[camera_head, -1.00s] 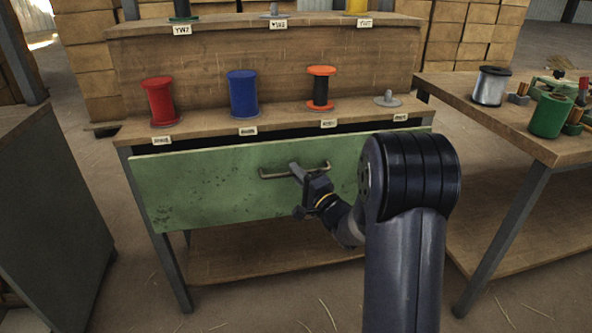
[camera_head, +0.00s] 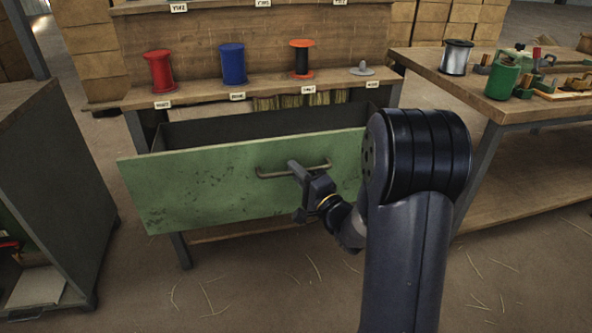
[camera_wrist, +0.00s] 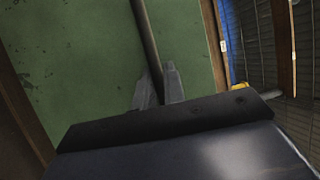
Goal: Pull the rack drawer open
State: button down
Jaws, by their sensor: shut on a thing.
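The rack drawer has a scuffed green front (camera_head: 205,190) and stands partly pulled out from the wooden rack. Its dark inside (camera_head: 250,122) shows behind the front, with pale bundles at the back. A metal bar handle (camera_head: 272,173) runs across the middle of the front. My gripper (camera_head: 296,172) is shut on this handle near its middle. In the wrist view the fingers (camera_wrist: 160,85) close around the handle bar (camera_wrist: 146,35) against the green front (camera_wrist: 75,60). Part of the drawer's right end is hidden behind my arm.
Red (camera_head: 158,72), blue (camera_head: 233,63) and black-and-orange (camera_head: 302,58) spools stand on the rack shelf (camera_head: 200,90) above the drawer. A grey cabinet (camera_head: 60,170) is at the left. A workbench (camera_head: 480,98) with a green spool is at the right. The floor between them is mostly clear.

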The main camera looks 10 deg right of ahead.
jog(key=c, duration=1.8)
grip_release()
jog(key=shift+s+d, duration=0.1)
jog(key=p+v, duration=0.1)
jog(key=v, duration=0.9)
jog(key=shift+s+d+f+p, duration=0.1)
jog(key=shift+s+f+p, duration=0.05)
jog(key=shift+s+p, duration=0.15)
jog(key=shift+w, duration=0.15)
jog(key=b+x, duration=0.1)
jog(key=x, duration=0.9)
jog(key=shift+w+a+b, duration=0.25)
jog(key=shift+w+b, duration=0.05)
jog(key=shift+w, duration=0.15)
